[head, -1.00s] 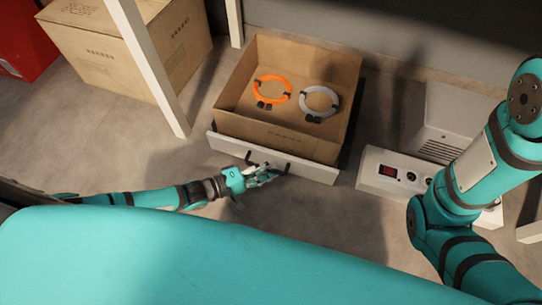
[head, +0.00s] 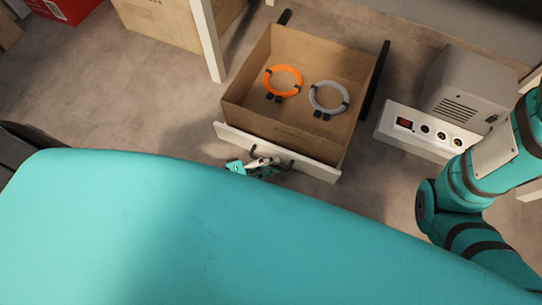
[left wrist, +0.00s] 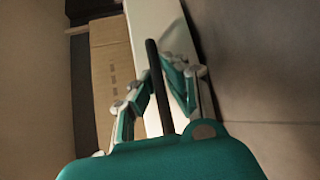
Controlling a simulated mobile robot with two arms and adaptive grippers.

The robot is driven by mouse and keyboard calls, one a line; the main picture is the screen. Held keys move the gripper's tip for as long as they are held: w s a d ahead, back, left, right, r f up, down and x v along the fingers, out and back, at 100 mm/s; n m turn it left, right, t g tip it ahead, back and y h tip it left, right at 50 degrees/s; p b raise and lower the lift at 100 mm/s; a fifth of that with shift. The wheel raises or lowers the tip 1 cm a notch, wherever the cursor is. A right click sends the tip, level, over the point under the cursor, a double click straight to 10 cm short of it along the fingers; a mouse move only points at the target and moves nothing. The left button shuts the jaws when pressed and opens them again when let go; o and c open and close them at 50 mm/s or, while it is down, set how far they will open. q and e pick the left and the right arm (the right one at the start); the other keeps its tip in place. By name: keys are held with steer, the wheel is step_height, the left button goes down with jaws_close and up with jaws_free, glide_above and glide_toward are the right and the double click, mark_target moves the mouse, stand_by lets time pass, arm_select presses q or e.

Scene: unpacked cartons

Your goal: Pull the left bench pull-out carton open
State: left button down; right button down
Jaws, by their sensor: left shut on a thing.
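The pull-out carton (head: 295,125) is an open brown cardboard box on a sliding frame with a white front panel (head: 310,167). It stands out from under the bench, with dark rails (head: 375,80) showing at its sides. It holds an orange cable coil (head: 284,79) and a grey cable coil (head: 329,96). My left gripper (head: 268,164) is at the dark bar handle on the white front. In the left wrist view its fingers (left wrist: 162,98) are on both sides of the black handle (left wrist: 158,85), shut on it. My right gripper is out of view; only my right arm shows.
A white power strip box (head: 428,135) with a red switch and round sockets lies right of the carton, by a grey vented box (head: 470,90). A white bench leg (head: 208,40) and a closed carton (head: 165,22) stand at left. Floor in front-left is clear.

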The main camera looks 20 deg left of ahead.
arm_select(q)
steer(key=shift+r, duration=0.2)
steer(key=c, duration=1.5)
jaws_free()
steer(key=shift+o, duration=0.6)
steer(key=shift+f, duration=0.1)
steer(key=shift+s+a, duration=0.1)
steer(key=shift+s, duration=0.05)
steer(key=v, duration=1.1)
steer(key=shift+s+a, duration=0.25)
steer(key=shift+a, duration=0.05)
